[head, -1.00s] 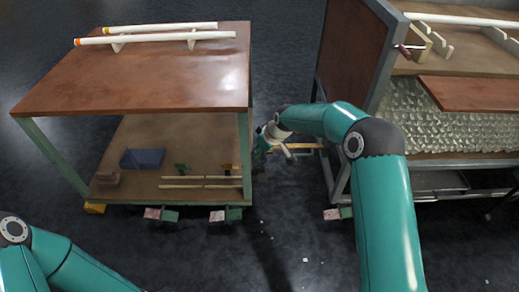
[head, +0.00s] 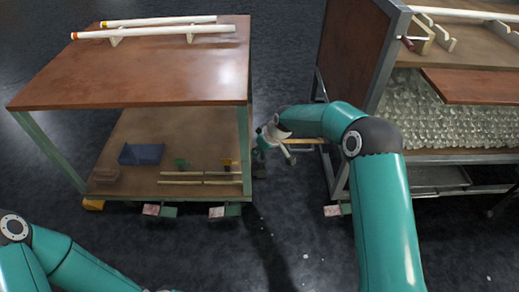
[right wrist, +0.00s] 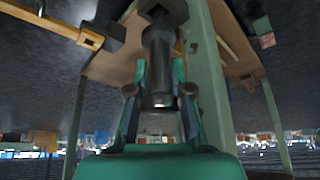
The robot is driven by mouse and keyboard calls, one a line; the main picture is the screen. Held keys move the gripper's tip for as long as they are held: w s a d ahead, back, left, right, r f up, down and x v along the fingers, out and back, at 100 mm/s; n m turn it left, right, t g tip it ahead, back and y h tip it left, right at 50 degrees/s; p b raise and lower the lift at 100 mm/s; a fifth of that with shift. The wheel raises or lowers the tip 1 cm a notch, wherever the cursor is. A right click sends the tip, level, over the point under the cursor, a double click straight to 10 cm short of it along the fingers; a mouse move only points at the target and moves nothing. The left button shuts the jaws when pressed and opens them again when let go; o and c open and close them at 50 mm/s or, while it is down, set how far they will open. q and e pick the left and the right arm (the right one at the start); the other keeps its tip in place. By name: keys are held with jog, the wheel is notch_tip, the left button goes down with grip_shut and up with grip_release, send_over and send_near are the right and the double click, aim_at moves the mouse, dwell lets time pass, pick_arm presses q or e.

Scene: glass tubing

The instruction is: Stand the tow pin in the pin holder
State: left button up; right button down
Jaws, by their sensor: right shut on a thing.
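My right gripper (head: 265,143) is low in the gap between the cart on the left and the rack on the right, by the cart's right front post. In the right wrist view its teal fingers (right wrist: 160,95) are shut on a dark metal pin (right wrist: 158,50), likely the tow pin, with a wider part at its upper end. The pin is too small to make out clearly in the head view.
The cart (head: 150,75) carries white tubes on top; its lower shelf holds a blue bin (head: 141,154) and small green and yellow items. The yellow bar (head: 305,141) spans part of the gap. The rack's brown side panel (head: 350,55) bounds the right. Dark floor lies open in front.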

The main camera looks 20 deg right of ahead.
aim_at(259, 157)
jog(key=shift+f+b, duration=0.95)
jog(key=shift+f, duration=0.65)
jog(key=c, duration=1)
grip_release()
jog(key=shift+r, duration=0.1)
jog(key=v, duration=1.2)
jog(key=shift+s, duration=0.1)
jog(key=shift+d, duration=0.1)
